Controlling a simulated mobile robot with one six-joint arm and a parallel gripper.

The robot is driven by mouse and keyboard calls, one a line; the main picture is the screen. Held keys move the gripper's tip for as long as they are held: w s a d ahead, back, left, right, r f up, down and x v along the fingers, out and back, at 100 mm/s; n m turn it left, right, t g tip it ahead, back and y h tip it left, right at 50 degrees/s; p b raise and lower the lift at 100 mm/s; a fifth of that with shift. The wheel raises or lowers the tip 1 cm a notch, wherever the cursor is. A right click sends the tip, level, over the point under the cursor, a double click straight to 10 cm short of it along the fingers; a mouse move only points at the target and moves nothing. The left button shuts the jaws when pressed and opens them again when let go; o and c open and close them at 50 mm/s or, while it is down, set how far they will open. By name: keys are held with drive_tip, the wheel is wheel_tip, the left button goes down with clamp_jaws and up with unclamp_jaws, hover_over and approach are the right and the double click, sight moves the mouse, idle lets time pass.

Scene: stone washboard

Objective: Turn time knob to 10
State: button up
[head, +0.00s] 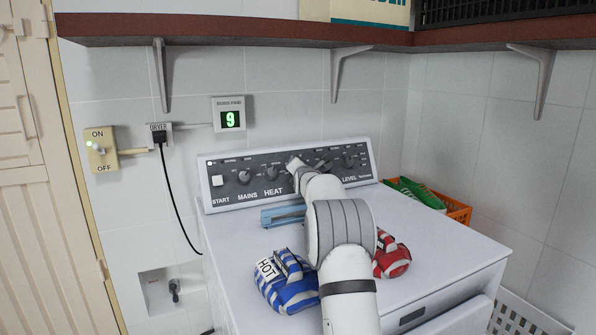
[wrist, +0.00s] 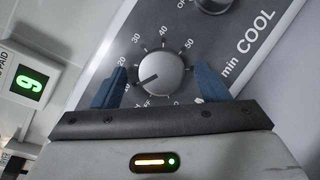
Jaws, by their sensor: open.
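The time knob (wrist: 165,74) is a round grey dial marked from OFF through 20, 30, 40 and 50, with "min" beside it. Its dark pointer line aims left and slightly down, below the 20, toward where the left finger hides part of the scale. My gripper (wrist: 162,84) is open in the wrist view, with one blue finger on each side of the knob and visible gaps between. In the head view my arm reaches the dryer's dark control panel (head: 222,165) and hides this knob.
The COOL knob (wrist: 213,3) is beyond the time knob. A display (head: 231,119) reads 9. On the dryer top (head: 232,237) are a blue-striped HOT bundle (head: 285,285), a red-striped bundle (head: 393,256) and a blue object (head: 281,216). A shelf (head: 240,30) hangs above.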

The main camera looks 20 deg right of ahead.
drive_tip(key=v, duration=0.7)
drive_tip(key=shift+s+b, duration=0.4)
drive_tip(key=shift+a, duration=0.1)
drive_tip(key=shift+r, duration=0.1)
